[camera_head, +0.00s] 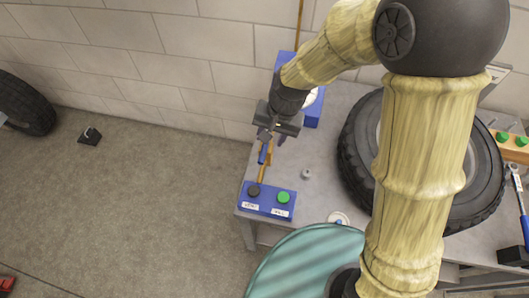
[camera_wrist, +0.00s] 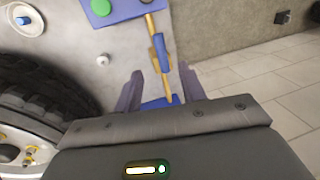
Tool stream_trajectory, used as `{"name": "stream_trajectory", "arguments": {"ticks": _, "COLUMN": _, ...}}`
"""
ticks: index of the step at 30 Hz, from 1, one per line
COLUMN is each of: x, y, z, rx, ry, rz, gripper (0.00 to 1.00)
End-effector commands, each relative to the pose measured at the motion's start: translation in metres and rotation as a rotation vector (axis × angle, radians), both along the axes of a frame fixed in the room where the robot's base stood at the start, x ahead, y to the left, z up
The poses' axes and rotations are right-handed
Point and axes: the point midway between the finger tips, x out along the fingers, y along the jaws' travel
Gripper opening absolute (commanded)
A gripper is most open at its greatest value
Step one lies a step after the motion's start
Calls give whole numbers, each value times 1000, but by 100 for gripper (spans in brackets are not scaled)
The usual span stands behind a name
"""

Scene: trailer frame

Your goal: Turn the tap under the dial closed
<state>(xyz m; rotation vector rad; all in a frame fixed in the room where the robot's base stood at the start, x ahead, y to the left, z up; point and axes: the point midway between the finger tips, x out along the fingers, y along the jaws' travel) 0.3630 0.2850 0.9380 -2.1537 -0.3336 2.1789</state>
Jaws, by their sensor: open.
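The tap's blue lever (camera_head: 263,153) sits on a thin brass pipe (camera_head: 261,174) at the left edge of the grey workbench. The lever lies roughly along the pipe. It also shows in the wrist view (camera_wrist: 160,52). A blue box (camera_head: 313,115) with a white dial (camera_head: 311,97) stands at the pipe's wall end, partly hidden by my arm. My gripper (camera_head: 273,138) points down over the pipe between the box and the lever. In the wrist view my gripper (camera_wrist: 159,83) has its fingers apart, one on each side of the pipe, with nothing held; the lever is beyond the fingertips.
A blue panel (camera_head: 267,210) with a black and a green button sits at the pipe's near end. A tyre (camera_head: 355,135) lies on the bench (camera_head: 320,180) to the right. A round teal top (camera_head: 300,265) is in front. Open floor lies left.

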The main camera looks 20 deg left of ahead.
Motion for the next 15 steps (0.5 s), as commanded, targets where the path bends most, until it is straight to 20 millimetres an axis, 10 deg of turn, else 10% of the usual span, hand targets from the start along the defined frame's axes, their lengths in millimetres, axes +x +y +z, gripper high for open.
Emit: {"name": "stream_trajectory", "arguments": {"ticks": 15, "x": -3, "y": 17, "z": -87, "rx": -1, "ry": 3, "rz": 1, "gripper": 41}}
